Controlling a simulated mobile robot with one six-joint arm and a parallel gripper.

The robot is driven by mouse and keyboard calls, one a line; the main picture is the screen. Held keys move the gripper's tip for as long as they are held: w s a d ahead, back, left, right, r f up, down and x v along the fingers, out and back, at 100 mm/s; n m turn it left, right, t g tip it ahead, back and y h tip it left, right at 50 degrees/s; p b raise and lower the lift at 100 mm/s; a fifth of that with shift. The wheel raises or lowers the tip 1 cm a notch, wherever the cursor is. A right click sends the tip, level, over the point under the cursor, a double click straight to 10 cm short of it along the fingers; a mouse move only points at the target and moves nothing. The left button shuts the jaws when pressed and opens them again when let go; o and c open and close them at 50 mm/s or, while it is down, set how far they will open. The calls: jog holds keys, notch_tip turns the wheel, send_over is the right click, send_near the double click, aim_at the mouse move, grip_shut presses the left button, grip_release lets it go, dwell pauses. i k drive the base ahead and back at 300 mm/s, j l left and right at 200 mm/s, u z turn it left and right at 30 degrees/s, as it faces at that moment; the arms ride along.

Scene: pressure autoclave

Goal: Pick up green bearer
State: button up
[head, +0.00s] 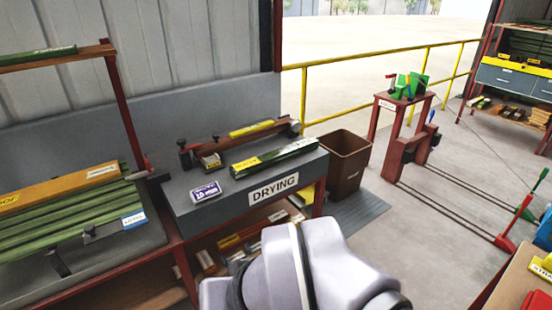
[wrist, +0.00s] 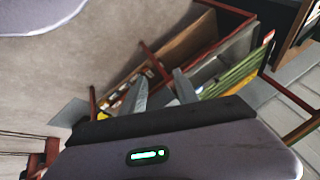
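A dark green bearer (head: 275,158) with a yellow label at its near end lies on the grey table marked DRYING in the head view. Several more green bearers (head: 85,215) lie side by side on the table at the left, partly under a brown plank. Another green piece (head: 38,55) lies on the raised shelf at upper left. In the wrist view my gripper (wrist: 160,78) has its two fingers apart with nothing between them. Long green pieces (wrist: 238,75) show beyond it at the right; I cannot tell which bearers they are. My fingers are out of the head view.
The DRYING table (head: 240,198) also holds a purple-white box (head: 206,192) and a clamp-like bar at its back. A brown bin (head: 345,165) stands at its right end. A yellow railing (head: 380,58) runs behind. Floor to the right of the bin is partly open.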

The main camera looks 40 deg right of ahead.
aim_at(240, 171)
jog(key=i+l, duration=1.7)
jog(key=l+z, duration=0.05)
jog(key=l, duration=0.15)
